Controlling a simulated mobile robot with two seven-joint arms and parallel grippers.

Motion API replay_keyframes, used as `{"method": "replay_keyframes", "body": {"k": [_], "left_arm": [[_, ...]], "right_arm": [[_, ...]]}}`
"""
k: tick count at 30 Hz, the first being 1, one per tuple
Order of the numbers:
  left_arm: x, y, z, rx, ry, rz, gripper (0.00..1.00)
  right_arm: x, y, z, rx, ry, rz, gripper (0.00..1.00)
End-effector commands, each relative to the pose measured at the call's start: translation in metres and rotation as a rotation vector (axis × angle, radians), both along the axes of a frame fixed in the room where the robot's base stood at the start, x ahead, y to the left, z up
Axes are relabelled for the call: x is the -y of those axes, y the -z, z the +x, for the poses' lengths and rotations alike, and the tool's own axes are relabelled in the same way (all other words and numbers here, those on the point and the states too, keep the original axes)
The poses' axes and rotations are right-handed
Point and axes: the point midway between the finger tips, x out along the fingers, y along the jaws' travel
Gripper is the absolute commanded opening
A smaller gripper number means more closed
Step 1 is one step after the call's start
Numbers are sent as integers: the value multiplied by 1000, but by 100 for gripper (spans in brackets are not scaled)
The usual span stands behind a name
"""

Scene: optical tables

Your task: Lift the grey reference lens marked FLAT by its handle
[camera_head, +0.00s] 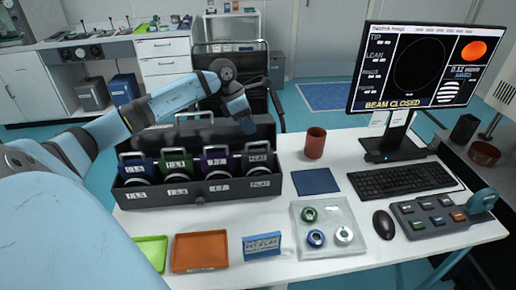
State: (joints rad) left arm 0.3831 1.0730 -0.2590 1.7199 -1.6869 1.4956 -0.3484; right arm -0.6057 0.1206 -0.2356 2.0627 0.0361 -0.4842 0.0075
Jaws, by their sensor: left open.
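The grey lens marked FLAT (258,160) stands upright at the right end of a black case (200,197) on the white table. Its handle is at the top, and its lower part is hidden by the case's front wall. Blue (137,169), green (172,165) and purple (214,162) lenses with similar handles stand in a row to its left. My left gripper (247,127) is open and empty, pointing down just above and slightly left of the FLAT handle, apart from it. My right gripper is not in view.
The case's raised lid (265,131) stands behind the lenses. A brown cup (315,143), blue mat (315,181), clear tray (330,250) with rings, keyboard (400,180) and monitor lie rightward. An orange tray (199,252), green tray (151,250) and small blue sign (261,246) are in front.

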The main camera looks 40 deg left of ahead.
Motion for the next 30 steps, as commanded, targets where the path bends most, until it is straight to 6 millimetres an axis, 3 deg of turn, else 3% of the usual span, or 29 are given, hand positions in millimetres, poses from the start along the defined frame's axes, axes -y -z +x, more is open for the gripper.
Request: {"method": "replay_keyframes", "body": {"k": [18,27,30], "left_arm": [[22,66,16,-1,-1,-3,41],[23,71,17,0,-1,-2,41],[23,71,16,0,-1,-2,18]], "right_arm": [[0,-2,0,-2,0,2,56],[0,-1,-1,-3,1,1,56],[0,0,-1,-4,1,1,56]]}}
